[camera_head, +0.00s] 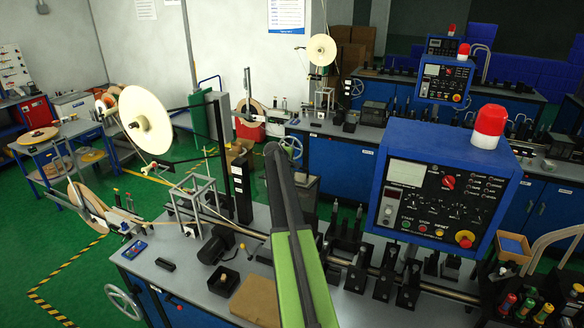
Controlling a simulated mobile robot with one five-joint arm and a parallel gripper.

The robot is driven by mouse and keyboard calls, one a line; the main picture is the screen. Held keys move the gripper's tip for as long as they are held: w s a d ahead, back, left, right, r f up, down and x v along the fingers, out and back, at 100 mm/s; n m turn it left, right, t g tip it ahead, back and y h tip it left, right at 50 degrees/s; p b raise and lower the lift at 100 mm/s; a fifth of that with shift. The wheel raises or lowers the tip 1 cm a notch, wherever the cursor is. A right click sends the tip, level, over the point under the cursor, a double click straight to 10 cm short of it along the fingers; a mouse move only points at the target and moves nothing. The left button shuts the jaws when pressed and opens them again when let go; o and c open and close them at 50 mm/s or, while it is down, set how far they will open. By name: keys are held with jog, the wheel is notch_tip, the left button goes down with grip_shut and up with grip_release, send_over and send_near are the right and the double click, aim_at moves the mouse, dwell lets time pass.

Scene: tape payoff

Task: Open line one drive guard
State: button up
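The nearest line has a grey-topped bench (190,280) with blue sides. Along it run a metal shaft with black blocks (358,268), a dark motor-like unit (216,243) and a small wire-frame stand (198,203). A tall green panel (198,125) stands behind the large cream reel (146,120). I cannot tell which part is the line one drive guard, or whether it is open. My green and black arm rises through the middle and hides part of the bench. My gripper's fingers do not show.
A blue control box (440,190) with a red beacon (489,126) stands right of my arm, above the bench. A handwheel (125,303) sticks out at the front left. A second line (335,140) stands behind. Green floor (45,255) is clear at left.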

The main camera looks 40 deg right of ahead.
jog(key=shift+r, duration=0.1)
jog(key=s+a, duration=0.1)
jog(key=a, duration=0.2)
jog(key=s+a, duration=0.2)
jog(key=a, duration=0.2)
jog(key=s+a, duration=0.1)
jog(key=a, duration=0.3)
jog(key=shift+s+r+p, duration=0.3)
jog(key=shift+p, duration=0.1)
jog(key=shift+s+a, duration=0.1)
jog(key=shift+a, duration=0.35)
jog(key=shift+c, duration=0.4)
